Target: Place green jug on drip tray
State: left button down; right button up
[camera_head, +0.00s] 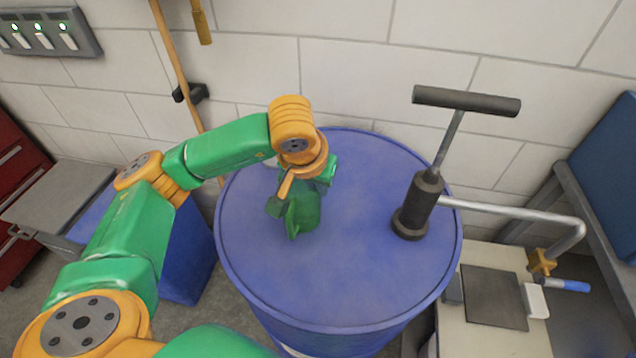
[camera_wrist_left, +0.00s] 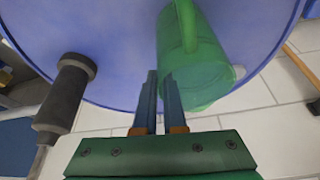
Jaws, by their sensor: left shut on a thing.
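The green jug (camera_head: 303,212) is at the left of the blue drum's top, partly hidden by my left gripper and wrist. My left gripper (camera_head: 287,188) is shut on it. In the left wrist view, the jug (camera_wrist_left: 200,65) appears beside the narrow fingers (camera_wrist_left: 160,76), with its handle (camera_wrist_left: 186,22) toward the top. I cannot tell which part is gripped, or whether the jug touches the drum. A dark square plate (camera_head: 495,298), which looks like the drip tray, lies bare on the pale bench at the lower right. My right gripper is out of view.
The blue drum (camera_head: 370,280) carries a black hand pump (camera_head: 418,205) with a T-handle. Its pipe (camera_head: 520,217) runs right to a brass valve (camera_head: 541,262) near the plate. A white block (camera_head: 536,301) sits right of the plate. A wooden pole (camera_head: 178,70) leans on the wall.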

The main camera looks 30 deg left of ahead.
pick_arm(q)
jog(key=shift+f, duration=0.2)
jog(key=c, duration=1)
grip_release()
jog(key=shift+r, duration=0.1)
